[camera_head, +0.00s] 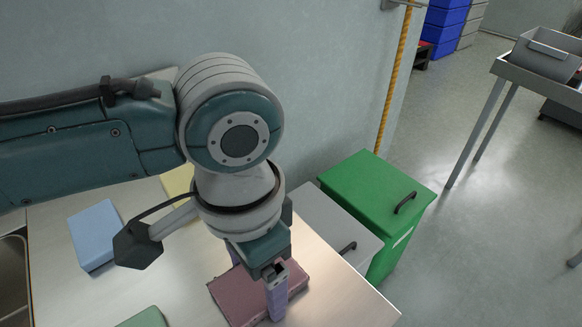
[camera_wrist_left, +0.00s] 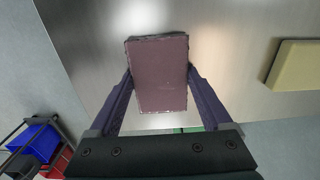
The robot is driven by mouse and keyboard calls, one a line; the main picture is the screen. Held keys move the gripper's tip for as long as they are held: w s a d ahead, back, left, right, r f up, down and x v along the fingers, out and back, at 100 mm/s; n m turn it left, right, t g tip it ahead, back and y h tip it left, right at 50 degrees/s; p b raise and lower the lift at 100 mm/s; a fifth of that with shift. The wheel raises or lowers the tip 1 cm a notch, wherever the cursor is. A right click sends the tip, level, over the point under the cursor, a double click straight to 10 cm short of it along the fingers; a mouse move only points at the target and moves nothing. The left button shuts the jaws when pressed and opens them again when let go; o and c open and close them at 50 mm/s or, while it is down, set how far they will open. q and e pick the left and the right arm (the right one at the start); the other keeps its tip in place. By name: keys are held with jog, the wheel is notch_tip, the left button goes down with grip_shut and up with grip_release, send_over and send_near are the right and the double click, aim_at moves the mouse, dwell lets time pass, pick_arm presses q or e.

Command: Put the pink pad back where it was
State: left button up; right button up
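The pink pad (camera_head: 232,297) is a flat, dusky-pink block at the front of the light work table, under my left gripper. My left gripper (camera_head: 258,285) points down, with one finger on the pad's near side and the other partly hidden behind it. In the left wrist view the pad (camera_wrist_left: 160,75) fills the space between the two fingers (camera_wrist_left: 160,72), which lie against its opposite edges. I cannot tell whether the pad rests on the table or is slightly raised. My right gripper is not in view.
A blue pad (camera_head: 95,235), a yellow pad (camera_head: 178,182) and a green pad (camera_head: 146,318) lie on the table (camera_head: 340,300). A grey box (camera_head: 335,228) and a green box (camera_head: 375,190), both with black handles, stand beyond its right edge. A wall rises behind.

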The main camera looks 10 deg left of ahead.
pick_arm(q)
jog(key=shift+o, duration=1.1)
notch_tip(320, 180, up, 12)
jog(key=p, duration=0.3)
jog(key=s+d+f+n+t+h, duration=0.1)
jog(key=s+d+f+t+h, duration=0.15)
jog(key=s+d, duration=0.2)
jog(key=s+a+n, duration=0.1)
jog(key=s+a, duration=0.1)
jog(key=a, duration=0.2)
jog(key=s+a+f+n+y, duration=0.1)
jog(key=s+a+n, duration=0.1)
jog(key=a, duration=0.3)
jog(key=s+a+n+t+y, duration=0.1)
jog(key=s+a, duration=0.2)
jog(key=a, duration=0.1)
jog(key=shift+s+a+f+n, duration=0.2)
jog(key=shift+s+a+n, duration=0.1)
jog(key=shift+a, duration=0.1)
